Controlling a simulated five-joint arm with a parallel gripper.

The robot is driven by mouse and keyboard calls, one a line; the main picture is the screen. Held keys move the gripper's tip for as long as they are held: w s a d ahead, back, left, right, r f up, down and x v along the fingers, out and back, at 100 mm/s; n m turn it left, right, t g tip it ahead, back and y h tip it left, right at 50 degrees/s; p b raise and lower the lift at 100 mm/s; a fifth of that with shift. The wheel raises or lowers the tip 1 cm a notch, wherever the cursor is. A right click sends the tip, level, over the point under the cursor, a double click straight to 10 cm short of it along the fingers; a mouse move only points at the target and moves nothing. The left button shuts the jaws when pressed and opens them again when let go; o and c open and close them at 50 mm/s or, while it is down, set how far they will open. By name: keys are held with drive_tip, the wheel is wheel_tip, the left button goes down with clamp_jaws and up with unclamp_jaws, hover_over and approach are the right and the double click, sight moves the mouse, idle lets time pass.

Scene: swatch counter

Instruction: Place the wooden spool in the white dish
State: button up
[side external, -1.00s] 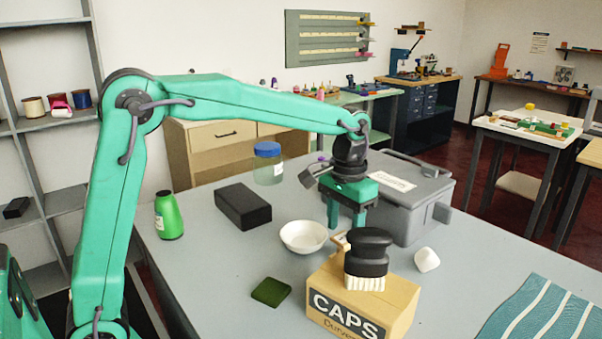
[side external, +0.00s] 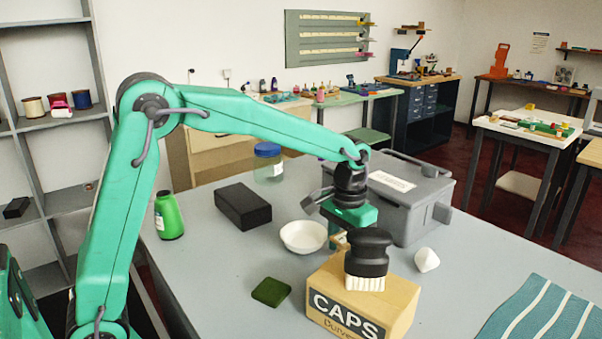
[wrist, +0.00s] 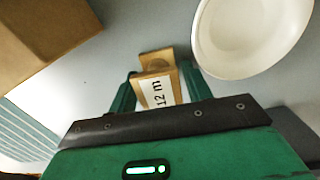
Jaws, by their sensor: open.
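The wooden spool (wrist: 157,77), pale wood with a white "12 m" label, lies between the two green fingers of my gripper (wrist: 161,90) in the wrist view. The fingers are open, with the spool between them; contact cannot be told. In the side view the spool (side external: 340,239) is mostly hidden behind the black brush. There my gripper (side external: 346,232) is low near the counter, its fingers partly hidden by the brush. The white dish (side external: 303,237) sits empty just left of my gripper; in the wrist view it is at the upper right (wrist: 243,38).
A cardboard CAPS box (side external: 390,309) with a black-handled brush (side external: 368,252) on it stands in front of my gripper. A grey case (side external: 410,195) is close behind. A black block (side external: 243,206), green pad (side external: 271,292) and white knob-like piece (side external: 427,260) lie around.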

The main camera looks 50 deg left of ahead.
drive_tip(key=c, duration=0.8)
drive_tip(key=shift+r, duration=5.05)
